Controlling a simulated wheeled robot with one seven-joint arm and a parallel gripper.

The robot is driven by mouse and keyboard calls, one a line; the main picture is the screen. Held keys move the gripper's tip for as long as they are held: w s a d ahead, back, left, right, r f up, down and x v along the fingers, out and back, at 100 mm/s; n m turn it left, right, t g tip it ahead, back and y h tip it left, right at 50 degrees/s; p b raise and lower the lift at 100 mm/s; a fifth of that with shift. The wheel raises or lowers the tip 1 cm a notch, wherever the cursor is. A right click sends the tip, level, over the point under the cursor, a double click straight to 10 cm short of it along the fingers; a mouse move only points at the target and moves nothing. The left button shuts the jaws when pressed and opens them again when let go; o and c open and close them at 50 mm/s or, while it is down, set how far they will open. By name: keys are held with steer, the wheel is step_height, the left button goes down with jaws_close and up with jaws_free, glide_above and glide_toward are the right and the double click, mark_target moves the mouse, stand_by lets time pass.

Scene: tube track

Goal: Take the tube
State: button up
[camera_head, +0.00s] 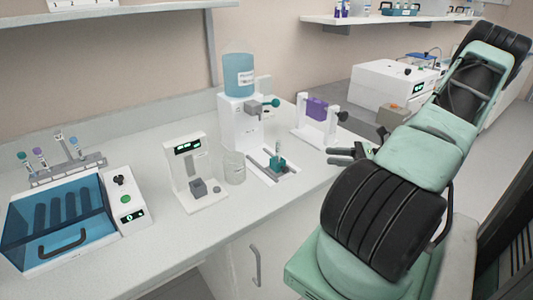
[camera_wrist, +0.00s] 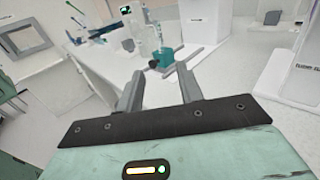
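A small tube (camera_head: 278,148) stands upright in a teal holder (camera_head: 278,163) on the grey track of the white dispenser. In the wrist view the teal holder (camera_wrist: 162,57) is ahead of my gripper, beyond the fingertips. A thin upright tube (camera_wrist: 157,36) seems to rise from it, but it is blurred. My gripper (camera_head: 342,156) is to the right of the holder, near the counter's right edge. In the wrist view my gripper (camera_wrist: 162,82) is open, with nothing between its fingers. More capped tubes (camera_head: 40,155) stand in a grey rack at the far left.
A dispenser with a blue bottle (camera_head: 238,72) stands behind the track. A glass beaker (camera_head: 234,168) and a white device with a green display (camera_head: 190,165) are left of it. A white stand with a purple block (camera_head: 317,109) is behind my gripper. The front counter is mostly clear.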

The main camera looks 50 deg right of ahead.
steer(key=p, duration=0.3)
glide_toward(278, 154)
steer(key=x, duration=0.3)
steer(key=shift+w+d+r, duration=0.1)
steer(key=shift+w+r, duration=0.05)
steer(key=shift+w, duration=0.35)
steer(key=shift+f+p+x, duration=0.25)
steer(key=shift+p+x, duration=0.3)
steer(key=shift+x, duration=1.1)
steer(key=shift+f+p+x, duration=0.2)
steer(key=shift+p+x, duration=0.35)
steer(key=shift+x, duration=1.05)
jaws_close()
